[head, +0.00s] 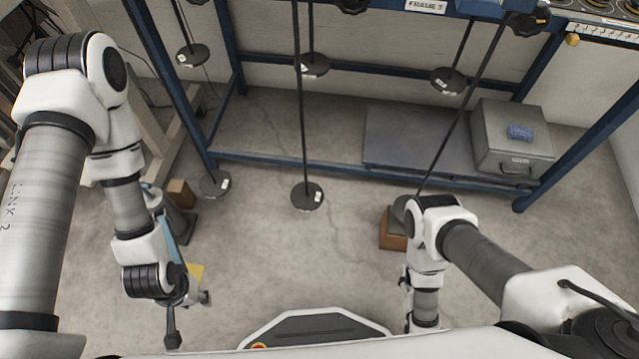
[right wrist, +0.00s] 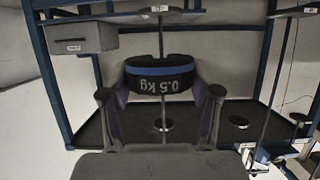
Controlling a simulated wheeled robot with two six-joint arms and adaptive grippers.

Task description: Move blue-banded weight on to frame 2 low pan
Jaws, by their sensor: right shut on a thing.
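The blue-banded weight (right wrist: 160,76) is dark, with a blue stripe and "0.5 kg" upside down in the right wrist view. My right gripper (right wrist: 161,94) is shut on it, a finger at each side. A rod runs behind the weight to a round pan (right wrist: 162,125). In the head view my right gripper is hidden by its arm. Low pans hang on rods at the centre (head: 307,195), the left (head: 215,183) and beside my right arm (head: 400,208). I cannot tell which belongs to frame 2. My left gripper (head: 188,303) is at lower left, its opening unclear.
Higher pans hang at the back, one near the middle (head: 313,65). Blue frame bars (head: 300,163) cross behind the low pans. A grey box (head: 513,155) with a blue object on top stands back right. A brown block (head: 392,240) is beside my right arm. The central floor is clear.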

